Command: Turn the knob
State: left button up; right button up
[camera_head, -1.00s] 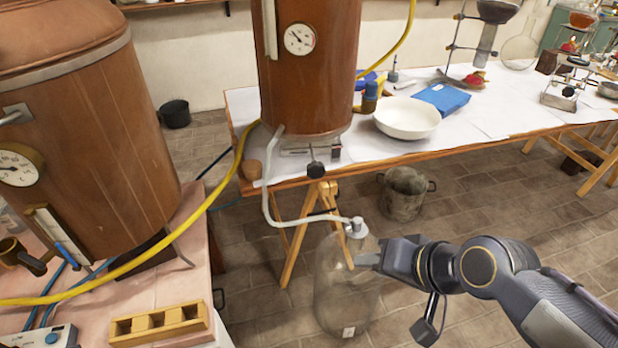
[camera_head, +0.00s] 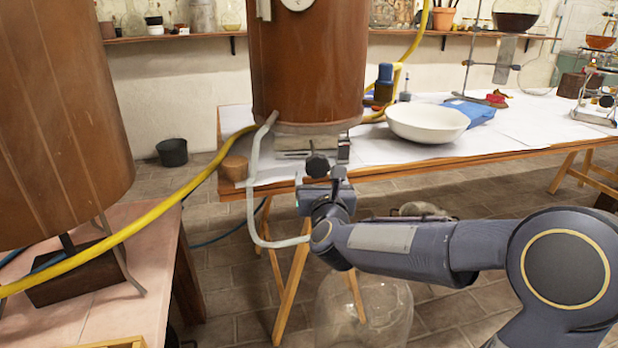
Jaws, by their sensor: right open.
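The black knob (camera_head: 317,165) sticks out at the front under the copper boiler (camera_head: 308,75) on the far table. My right gripper (camera_head: 319,176) is right at the knob, with its arm reaching in from the right. It is open, with one dark finger showing just right of the knob and a paler one lower on its left. I cannot tell whether either finger touches the knob. The gripper body hides what lies just below the knob. My left gripper is not in view.
A pale hose (camera_head: 252,200) hangs from the boiler and loops close to the left of my gripper. A large glass jar (camera_head: 362,312) stands on the floor below my arm. A white bowl (camera_head: 427,122) sits on the table to the right. A yellow hose (camera_head: 130,232) crosses at left.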

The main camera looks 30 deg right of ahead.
aim_at(318, 169)
jog(key=x, duration=0.7)
jog(key=shift+s, duration=0.1)
jog(key=c, duration=1)
jog(key=shift+n, duration=0.3)
